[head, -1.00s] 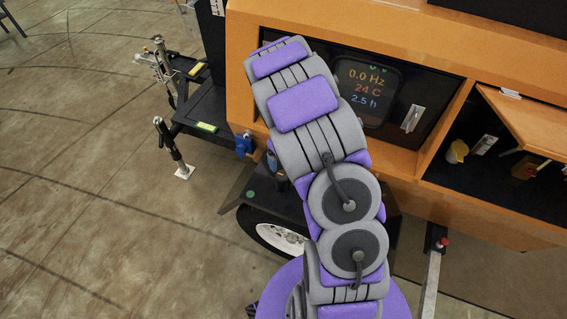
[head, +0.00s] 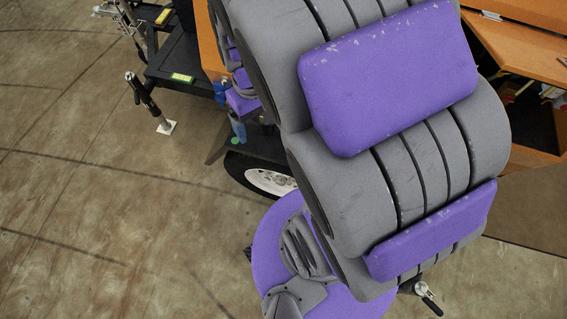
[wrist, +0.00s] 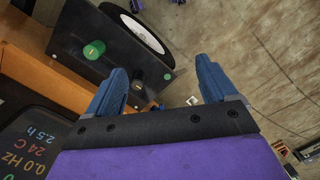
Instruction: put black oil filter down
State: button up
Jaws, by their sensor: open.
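My gripper (wrist: 160,65) is open, its two blue fingers wide apart in the wrist view. A small dark round thing (wrist: 138,87), which looks like the black oil filter, is on the black fender (wrist: 112,58), between the fingers in the picture and near the left finger. It appears apart from both fingers. Its outline is hard to make out against the black surface. In the head view, my gripper (head: 230,112) shows partly beside the orange housing, and my arm hides much of the scene.
A green cylinder (wrist: 94,48) stands on the same fender, left of the dark thing. A white-rimmed wheel (head: 270,181) is beneath the fender. The orange housing with a display panel (wrist: 28,150) is close on the left. Open floor (head: 90,230) lies at the left in the head view.

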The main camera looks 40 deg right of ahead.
jog(key=s+a+r, duration=0.1)
jog(key=s+r, duration=0.1)
jog(key=s, duration=0.4)
jog(key=s+a+r, duration=0.1)
jog(key=s, duration=0.6)
jog(key=shift+s+a+r+g+h, duration=0.25)
jog(key=shift+a+r+g+h, duration=0.05)
jog(key=shift+r+g, duration=0.1)
